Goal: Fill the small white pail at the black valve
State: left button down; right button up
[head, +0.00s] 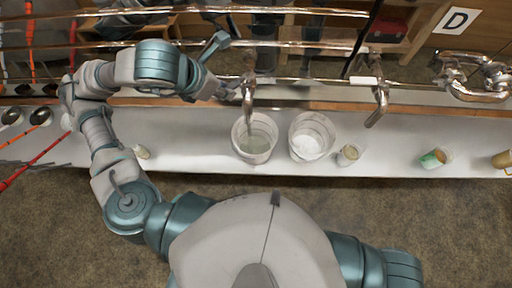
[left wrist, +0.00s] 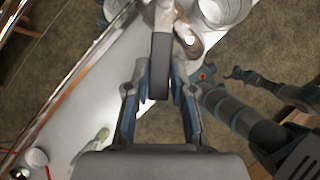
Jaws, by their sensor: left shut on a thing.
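A white pail (head: 255,147) stands on the pale shelf under the metal spout of a valve (head: 248,100). Its inside looks grey-green; I cannot tell how much liquid is in it. A second, similar white pail (head: 311,140) stands to its right, with a bright white inside. My left gripper (head: 236,90) is at the valve beside the spout. In the left wrist view my left gripper (left wrist: 160,88) is shut on a black bar-shaped valve handle (left wrist: 160,62). Part of a pail (left wrist: 222,10) shows at that view's top.
Another valve (head: 378,100) and metal pipework (head: 475,75) are on the right. Small jars (head: 348,155) (head: 436,158) stand along the narrow shelf (head: 395,155). Metal rails run behind it. A "D" sign (head: 457,20) is at upper right. Brown floor lies in front.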

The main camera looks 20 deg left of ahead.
pick_arm(q)
jog(key=shift+a, duration=0.1)
jog(key=shift+s+d+f+n+y+b, duration=0.25)
jog(key=shift+d+n+b, duration=0.3)
jog(key=shift+b, duration=0.45)
jog(key=shift+s+d+r+n+t+y, duration=0.2)
jog(key=shift+n+t+y, duration=0.15)
jog(key=shift+n, duration=0.2)
jog(key=shift+w+a, duration=0.1)
dwell(2.9)
